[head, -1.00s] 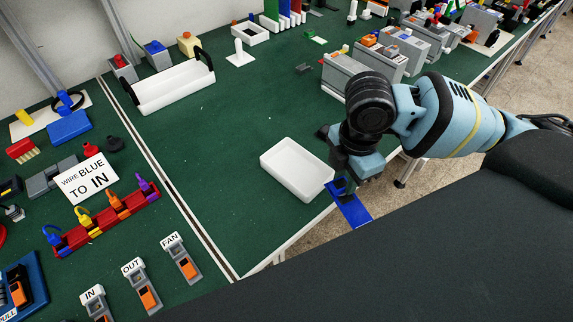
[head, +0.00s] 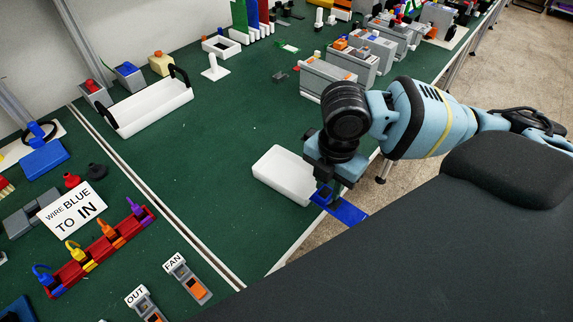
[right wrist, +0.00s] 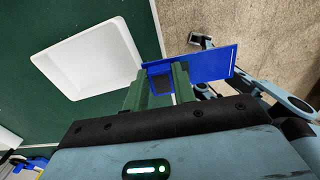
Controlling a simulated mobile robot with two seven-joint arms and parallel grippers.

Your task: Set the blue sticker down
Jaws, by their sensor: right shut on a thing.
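The blue sticker (head: 345,210) is a flat blue strip, held in my right gripper (head: 322,190). In the head view it sticks out past the table's front edge, beside the white tray. In the right wrist view the blue sticker (right wrist: 205,66) lies across the fingertips of my right gripper (right wrist: 165,78), which is shut on it. The sticker's left end is near the white tray's wall; I cannot tell whether they touch. My left gripper is not in view.
The empty white tray (head: 280,178) stands at the table edge, partly behind my right gripper; it also shows in the right wrist view (right wrist: 92,60). A handled white bin (head: 150,108) stands further back. Green table top (head: 225,150) is free between them. A "WIRE BLUE TO IN" sign (head: 72,208) is at left.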

